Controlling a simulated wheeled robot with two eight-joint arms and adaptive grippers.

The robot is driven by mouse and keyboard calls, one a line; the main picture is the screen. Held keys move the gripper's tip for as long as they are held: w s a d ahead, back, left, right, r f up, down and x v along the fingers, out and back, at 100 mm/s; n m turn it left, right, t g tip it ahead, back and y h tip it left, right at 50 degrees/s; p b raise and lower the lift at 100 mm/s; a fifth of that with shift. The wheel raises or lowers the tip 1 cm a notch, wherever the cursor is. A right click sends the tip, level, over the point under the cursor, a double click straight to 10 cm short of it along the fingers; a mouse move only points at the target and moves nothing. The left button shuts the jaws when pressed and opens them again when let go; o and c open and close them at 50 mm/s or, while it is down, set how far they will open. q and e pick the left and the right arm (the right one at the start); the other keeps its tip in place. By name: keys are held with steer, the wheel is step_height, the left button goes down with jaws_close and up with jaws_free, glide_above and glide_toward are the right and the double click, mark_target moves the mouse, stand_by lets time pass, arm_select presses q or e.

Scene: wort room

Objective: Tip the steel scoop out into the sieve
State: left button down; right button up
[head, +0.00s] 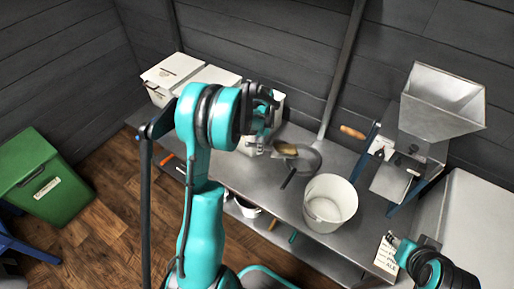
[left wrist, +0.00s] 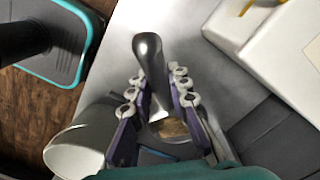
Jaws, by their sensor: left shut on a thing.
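My left gripper (head: 264,132) is over the back of the steel bench. In the left wrist view its fingers (left wrist: 160,95) are shut on the steel scoop (left wrist: 149,58), whose grey handle stands up between them. Brown grain (left wrist: 172,128) shows below the fingers. In the head view a brown load (head: 286,150) shows just right of the gripper. A round grey pan (head: 310,160), apparently the sieve, lies under and beside it, with a dark handle toward the front. I cannot tell whether scoop and sieve touch. My right gripper (head: 402,247) is at the lower right, its jaws unclear.
A white bucket (head: 330,203) stands on the bench right of the sieve; it also shows in the left wrist view (left wrist: 82,152). A mill with a steel hopper (head: 440,100) stands farther right. White boxes (head: 168,72) are at the back left. A green bin (head: 42,180) is on the floor.

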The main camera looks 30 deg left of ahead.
mark_target(272, 147)
arm_select(q)
steer(key=shift+w+d+r, duration=0.1)
steer(key=shift+d+r, duration=0.05)
steer(key=shift+r, duration=0.3)
steer(key=shift+w+d+r+g+y+p, duration=0.65)
steer(key=shift+w+d+r+g+y, duration=0.35)
steer(key=shift+r+y, duration=0.15)
steer(key=shift+w+d+r+g+y, duration=0.35)
steer(key=shift+w+d+r+y, duration=0.05)
steer(key=shift+r, duration=0.15)
steer(key=shift+w+d+r+g+y, duration=0.35)
steer(key=shift+d+r, duration=0.05)
steer(key=shift+r, duration=0.1)
steer(key=shift+w+d+r+g+y, duration=0.3)
steer(key=shift+w+d+g+y, duration=0.1)
steer(key=shift+w+d, duration=0.15)
steer(key=shift+w+d+r+g+y, duration=0.3)
steer(key=shift+w+d+g+y, duration=0.1)
steer(key=shift+d, duration=0.1)
steer(key=shift+r, duration=0.1)
